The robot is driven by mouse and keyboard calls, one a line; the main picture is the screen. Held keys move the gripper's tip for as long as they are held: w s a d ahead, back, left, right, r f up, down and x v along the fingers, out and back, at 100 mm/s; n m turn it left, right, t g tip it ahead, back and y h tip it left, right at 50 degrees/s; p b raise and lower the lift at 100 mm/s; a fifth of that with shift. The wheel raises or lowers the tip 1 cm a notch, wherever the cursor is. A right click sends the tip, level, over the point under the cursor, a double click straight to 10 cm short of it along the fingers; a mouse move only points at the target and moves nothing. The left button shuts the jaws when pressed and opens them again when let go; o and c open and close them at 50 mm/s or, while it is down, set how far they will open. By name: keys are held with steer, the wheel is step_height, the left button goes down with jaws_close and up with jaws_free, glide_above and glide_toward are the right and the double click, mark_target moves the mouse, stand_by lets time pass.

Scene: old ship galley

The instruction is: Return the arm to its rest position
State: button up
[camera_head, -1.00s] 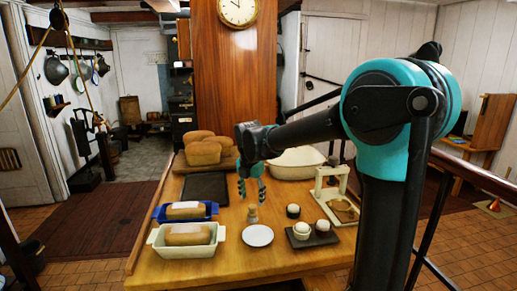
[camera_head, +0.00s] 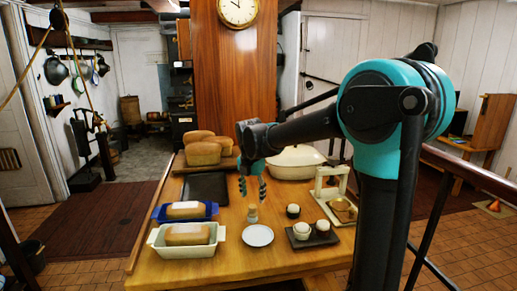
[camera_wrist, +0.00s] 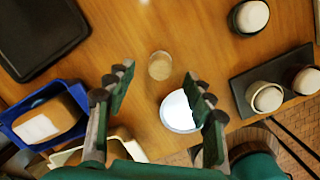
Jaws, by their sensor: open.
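My gripper (camera_head: 252,188) hangs above the middle of the wooden table, fingers pointing down. In the wrist view my gripper (camera_wrist: 158,88) has its two fingers spread wide with nothing between them. A small cork-coloured jar (camera_head: 252,214) stands on the table under the fingers; it also shows in the wrist view (camera_wrist: 160,66), just beyond the fingertips and apart from them. My arm reaches in from the right, its upper part raised and bent at the teal joint.
The table (camera_head: 220,262) holds a white plate (camera_head: 258,236), a blue loaf tin (camera_head: 160,213), a cream loaf tin (camera_head: 158,242), a dark tray (camera_head: 205,187), several loaves (camera_head: 203,153), a white lidded dish (camera_head: 294,163), a dark board with cups (camera_head: 311,240) and a cream stand (camera_head: 335,196).

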step_height(320, 180, up, 12)
steer(key=s+a+f, duration=0.3)
steer(key=s+a, duration=1.4)
steer(key=a, duration=0.1)
steer(key=shift+s+a+m+h, duration=0.2)
steer(key=shift+s+m+h, duration=0.1)
steer(key=shift+m, duration=0.1)
steer(key=shift+w+d, duration=0.1)
